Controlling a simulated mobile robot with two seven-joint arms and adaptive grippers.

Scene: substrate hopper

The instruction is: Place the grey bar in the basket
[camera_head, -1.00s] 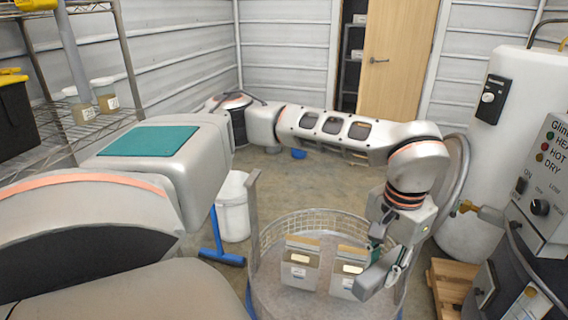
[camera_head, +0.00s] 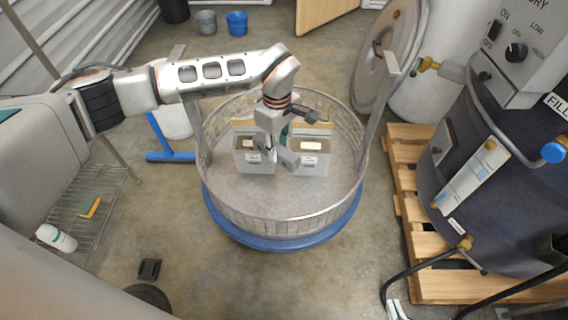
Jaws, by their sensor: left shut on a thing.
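The round wire basket (camera_head: 285,226) stands on the floor in the middle of the view, on a blue base. My left gripper (camera_head: 276,154) points down inside it, between two grey boxes with wooden strips, the left box (camera_head: 254,163) and the right box (camera_head: 313,164). The gripper is shut on a short grey piece (camera_head: 289,158), which seems to be the grey bar. Its outline blends with the fingers, and whether it touches the basket floor cannot be told. My right gripper is not in view.
Two upright metal posts, a left post (camera_head: 190,105) and a right post (camera_head: 377,115), flank the basket. A round steel lid (camera_head: 389,55), a wooden pallet (camera_head: 405,215) and a dark tank (camera_head: 470,185) stand at right. A wire shelf (camera_head: 85,222) is at left. The basket's front half is clear.

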